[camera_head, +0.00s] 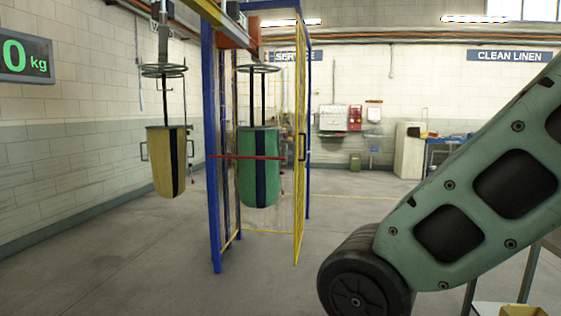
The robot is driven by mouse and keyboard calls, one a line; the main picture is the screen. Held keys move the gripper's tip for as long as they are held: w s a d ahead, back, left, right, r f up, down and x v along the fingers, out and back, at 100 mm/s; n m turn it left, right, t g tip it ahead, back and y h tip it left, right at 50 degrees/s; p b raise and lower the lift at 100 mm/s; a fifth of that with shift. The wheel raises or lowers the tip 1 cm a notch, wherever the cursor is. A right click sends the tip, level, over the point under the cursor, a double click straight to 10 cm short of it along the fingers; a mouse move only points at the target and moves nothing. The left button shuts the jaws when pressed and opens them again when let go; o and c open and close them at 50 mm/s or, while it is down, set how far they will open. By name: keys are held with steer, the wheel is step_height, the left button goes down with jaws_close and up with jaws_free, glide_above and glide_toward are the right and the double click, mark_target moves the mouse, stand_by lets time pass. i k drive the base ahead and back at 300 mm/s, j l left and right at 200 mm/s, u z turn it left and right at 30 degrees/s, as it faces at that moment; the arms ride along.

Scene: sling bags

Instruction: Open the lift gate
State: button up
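The lift cage has blue posts (213,190) and yellow-edged mesh panels, and stands in the middle of the head view. A tall yellow-framed mesh panel (298,215) with a dark upright handle (302,147) is on its right side, seen nearly edge-on. It looks like the gate; I cannot tell whether it is latched or ajar. A red bar (225,157) crosses the cage at mid height. A green bag with a dark stripe (246,170) hangs from a ring at the cage. My gripper is out of view; only a green arm link of mine shows at right.
A yellow bag (160,165) hangs from the overhead rail left of the cage. A scale display (25,57) is on the left wall. A cabinet (409,150) and blue bench (445,150) stand at the back right. Floor in front of the cage is clear.

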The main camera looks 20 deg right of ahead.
mark_target(300, 134)
steer(key=i+l+z, duration=0.3)
steer(key=i+l, duration=0.15)
steer(key=i+l+z, duration=0.25)
steer(key=i, duration=0.3)
steer(key=i+l+z, duration=0.3)
steer(key=i, duration=2.15)
steer(key=i+l, duration=0.1)
steer(key=i, duration=3.8)
steer(key=i+l, duration=0.15)
steer(key=i, duration=3.7)
steer(key=i+u, duration=0.4)
steer(key=i, duration=0.15)
steer(key=i+l+u, duration=0.2)
steer(key=i+u, duration=0.15)
steer(key=i, duration=0.2)
